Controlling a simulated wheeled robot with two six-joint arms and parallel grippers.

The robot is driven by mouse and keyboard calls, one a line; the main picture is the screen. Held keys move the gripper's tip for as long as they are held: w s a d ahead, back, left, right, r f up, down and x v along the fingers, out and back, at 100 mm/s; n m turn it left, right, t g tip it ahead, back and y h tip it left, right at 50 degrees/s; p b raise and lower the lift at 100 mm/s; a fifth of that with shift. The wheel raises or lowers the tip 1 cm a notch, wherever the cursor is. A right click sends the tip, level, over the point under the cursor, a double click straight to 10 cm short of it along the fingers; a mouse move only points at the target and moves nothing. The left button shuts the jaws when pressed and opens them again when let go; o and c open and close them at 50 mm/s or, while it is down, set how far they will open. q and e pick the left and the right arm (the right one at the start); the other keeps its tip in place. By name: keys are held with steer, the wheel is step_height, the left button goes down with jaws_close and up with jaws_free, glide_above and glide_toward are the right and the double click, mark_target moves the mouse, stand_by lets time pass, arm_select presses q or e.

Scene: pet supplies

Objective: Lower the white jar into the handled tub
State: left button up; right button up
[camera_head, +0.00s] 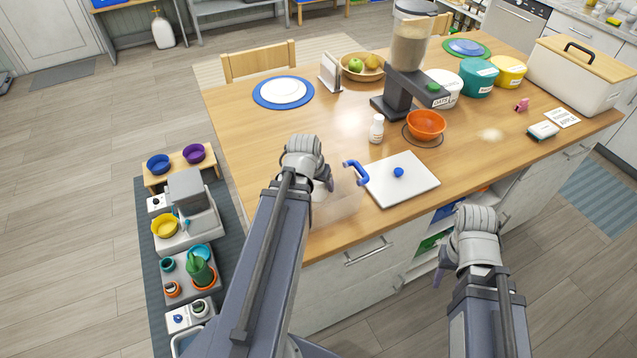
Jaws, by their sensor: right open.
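My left gripper (327,183) is over the table's near left part, mostly hidden behind its own wrist; its jaws cannot be read. A pale white thing (320,192), possibly the white jar, shows partly beside and below it; I cannot tell whether it is held. A blue handle (355,172) stands just right of it; the body it belongs to is unclear. A small white capped bottle (377,129) stands upright farther back. My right gripper (441,271) is open, in front of the table's near edge, away from these things.
A white square board with a blue knob (402,180) lies right of the blue handle. An orange bowl (426,124) and grey dispenser (402,92) stand behind. A cream bin with a black handle and wooden lid (580,82) is far right. The table's left part (245,130) is clear.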

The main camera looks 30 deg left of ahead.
mark_target(319, 194)
arm_select(q)
steer(key=shift+f+b, duration=2.5)
steer(key=shift+b, duration=0.05)
arm_select(e)
steer(key=shift+f, duration=2.5)
arm_select(q)
steer(key=o, duration=1.4)
steer(key=shift+c, duration=0.2)
steer(key=shift+r, duration=0.1)
arm_select(e)
steer(key=shift+r, duration=0.1)
